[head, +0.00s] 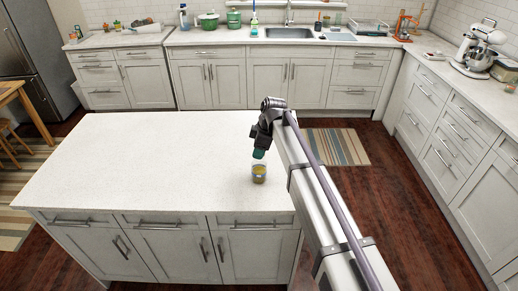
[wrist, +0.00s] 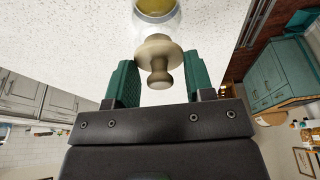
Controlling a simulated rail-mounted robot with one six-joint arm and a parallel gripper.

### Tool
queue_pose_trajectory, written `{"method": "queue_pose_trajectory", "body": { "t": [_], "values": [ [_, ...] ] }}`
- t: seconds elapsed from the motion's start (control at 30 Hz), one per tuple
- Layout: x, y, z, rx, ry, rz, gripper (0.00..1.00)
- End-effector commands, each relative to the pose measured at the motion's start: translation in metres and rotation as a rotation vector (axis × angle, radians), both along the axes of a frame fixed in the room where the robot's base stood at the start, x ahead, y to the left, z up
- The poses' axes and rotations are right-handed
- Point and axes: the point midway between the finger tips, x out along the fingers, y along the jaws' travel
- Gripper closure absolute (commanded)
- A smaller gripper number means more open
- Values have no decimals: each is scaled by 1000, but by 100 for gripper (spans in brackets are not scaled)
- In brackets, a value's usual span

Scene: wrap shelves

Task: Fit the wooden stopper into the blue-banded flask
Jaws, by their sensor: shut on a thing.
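The wooden stopper (wrist: 159,55), a tan disc with a round knob, is between the two green fingers of my gripper (wrist: 160,82) in the wrist view. My gripper is shut on it, with the knob toward the wrist. The flask (wrist: 165,22) is clear glass with yellow contents and lies just beyond the stopper. In the head view the flask (head: 259,174) stands upright on the white island, and my gripper (head: 258,153) is right above it. The stopper's lower end is hidden, so I cannot tell whether it is in the flask's mouth. No blue band shows clearly.
The island top (head: 150,150) is otherwise bare, with wide free room to the left of the flask. The flask is near the island's right front part. Counters with a sink (head: 288,33) and a stand mixer (head: 480,45) are farther off.

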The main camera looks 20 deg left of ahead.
Motion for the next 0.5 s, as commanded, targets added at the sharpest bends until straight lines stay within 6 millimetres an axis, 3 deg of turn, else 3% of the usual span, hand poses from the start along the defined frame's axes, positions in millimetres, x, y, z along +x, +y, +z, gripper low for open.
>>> {"method": "queue_pose_trajectory", "body": {
  "t": [0.5],
  "values": [
    [0,0,-14,0,0,0,74]
  ]
}}
